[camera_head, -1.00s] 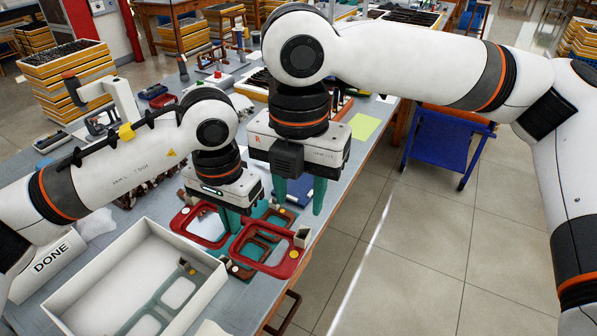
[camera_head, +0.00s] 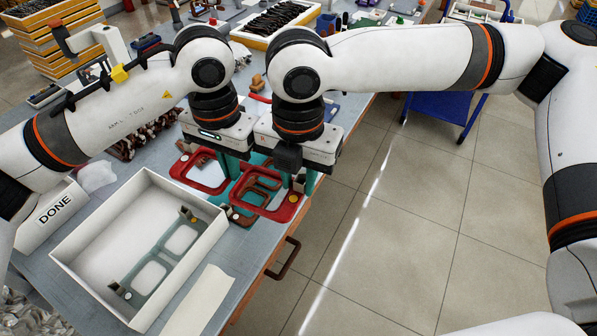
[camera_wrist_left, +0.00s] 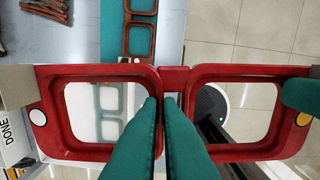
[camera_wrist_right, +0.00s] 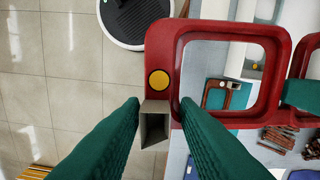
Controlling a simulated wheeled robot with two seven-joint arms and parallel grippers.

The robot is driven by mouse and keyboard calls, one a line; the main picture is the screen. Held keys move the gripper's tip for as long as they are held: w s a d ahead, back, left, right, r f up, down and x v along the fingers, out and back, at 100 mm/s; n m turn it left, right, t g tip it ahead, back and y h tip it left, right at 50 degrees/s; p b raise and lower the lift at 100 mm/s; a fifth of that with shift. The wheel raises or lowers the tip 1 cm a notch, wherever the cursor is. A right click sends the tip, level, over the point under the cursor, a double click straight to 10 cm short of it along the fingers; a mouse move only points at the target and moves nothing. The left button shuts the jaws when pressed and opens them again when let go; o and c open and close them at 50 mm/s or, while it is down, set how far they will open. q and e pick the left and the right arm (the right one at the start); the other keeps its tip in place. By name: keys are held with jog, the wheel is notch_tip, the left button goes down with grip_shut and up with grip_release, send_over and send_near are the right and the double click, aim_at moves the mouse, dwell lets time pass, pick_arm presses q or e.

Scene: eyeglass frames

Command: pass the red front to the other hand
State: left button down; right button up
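The red front (camera_head: 262,212) is an eyeglass front with two lens openings, held level above the table's front edge. My left gripper (camera_head: 229,172) is shut on its bridge, as the left wrist view shows, with both fingers together there (camera_wrist_left: 165,98). My right gripper (camera_head: 300,188) is at the front's right end. In the right wrist view its fingers (camera_wrist_right: 160,104) are apart, one each side of the grey end block (camera_wrist_right: 155,125), below a yellow dot. I see no clear contact there.
A white tray (camera_head: 82,282) holding a teal front (camera_head: 140,288) stands at front left, beside a DONE box (camera_head: 50,215). Brown frames lie on a teal mat under the red front. A blue cart (camera_head: 437,118) stands beyond the table; the floor at right is clear.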

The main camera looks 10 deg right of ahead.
grip_shut()
pick_arm(q)
jog(key=c, duration=1.6)
grip_release()
jog(key=shift+o, duration=0.3)
jog(key=shift+d, duration=0.1)
